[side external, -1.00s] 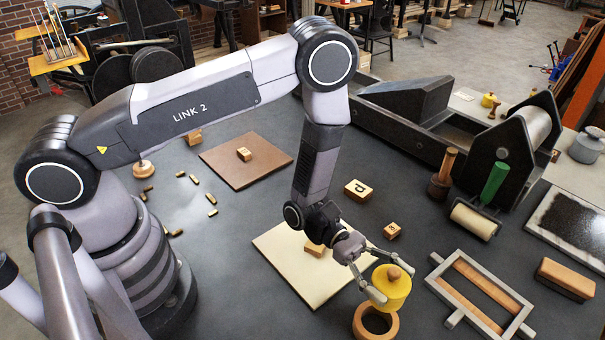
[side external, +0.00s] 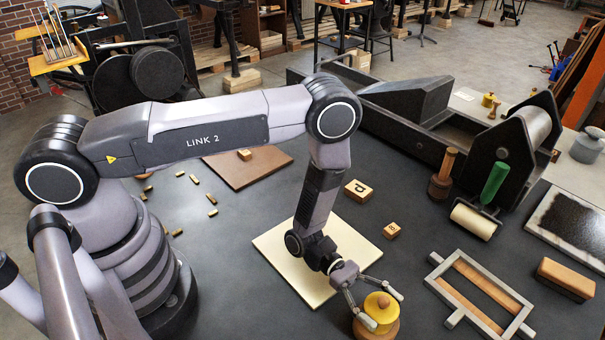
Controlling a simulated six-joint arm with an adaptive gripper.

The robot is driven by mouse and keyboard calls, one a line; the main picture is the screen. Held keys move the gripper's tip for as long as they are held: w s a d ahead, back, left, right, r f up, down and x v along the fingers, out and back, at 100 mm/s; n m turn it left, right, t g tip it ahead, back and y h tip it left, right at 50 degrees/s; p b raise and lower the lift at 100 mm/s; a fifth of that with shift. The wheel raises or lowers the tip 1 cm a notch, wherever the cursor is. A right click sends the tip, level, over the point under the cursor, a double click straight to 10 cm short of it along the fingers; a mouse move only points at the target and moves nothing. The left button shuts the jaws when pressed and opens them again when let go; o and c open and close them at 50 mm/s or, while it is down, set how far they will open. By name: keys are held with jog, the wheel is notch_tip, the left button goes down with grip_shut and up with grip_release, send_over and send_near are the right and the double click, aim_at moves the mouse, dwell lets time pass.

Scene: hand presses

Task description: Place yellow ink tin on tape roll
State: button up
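The yellow ink tin (side external: 382,313), with a wooden knob on its lid, is upright over the tan tape roll (side external: 390,332) near the front edge of the picture. It looks seated on the roll, covering the hole and most of the top. My gripper (side external: 384,309) reaches in from the upper left, with one finger at the tin's left front and the other at its far right. I cannot tell whether the fingers press on the tin or stand slightly clear of it.
A cream board (side external: 272,243) lies under my wrist. A metal frame with wooden bars (side external: 480,296) lies right of the tin, with a wooden block (side external: 567,278) beyond. Two lettered blocks (side external: 358,190) (side external: 391,230), a green-handled roller (side external: 484,205) and a press (side external: 500,150) stand behind.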

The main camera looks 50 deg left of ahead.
jog(key=o, duration=0.4)
jog(key=shift+r, duration=0.1)
jog(key=shift+r, duration=0.2)
jog(key=a, duration=1.1)
jog(key=shift+a, duration=0.35)
jog(key=s+a+r+m+g+y, duration=0.1)
jog(key=a+r+m+g+y, duration=0.1)
jog(key=r+m, duration=0.35)
jog(key=s+a+r+m+g+y, duration=0.1)
jog(key=s+r+m+g+y, duration=0.15)
jog(key=r, duration=0.65)
jog(key=a+r+m+g+y, duration=0.2)
jog(key=r+m, duration=0.2)
jog(key=r, duration=0.3)
jog(key=s+a+r+m+t+y, duration=0.6)
jog(key=s+a+r+t+y, duration=0.5)
jog(key=a, duration=0.4)
notch_tip(320, 180, up, 3)
jog(key=shift+s+a+f+t, duration=0.15)
jog(key=shift+a+t, duration=0.2)
jog(key=shift+t, duration=0.2)
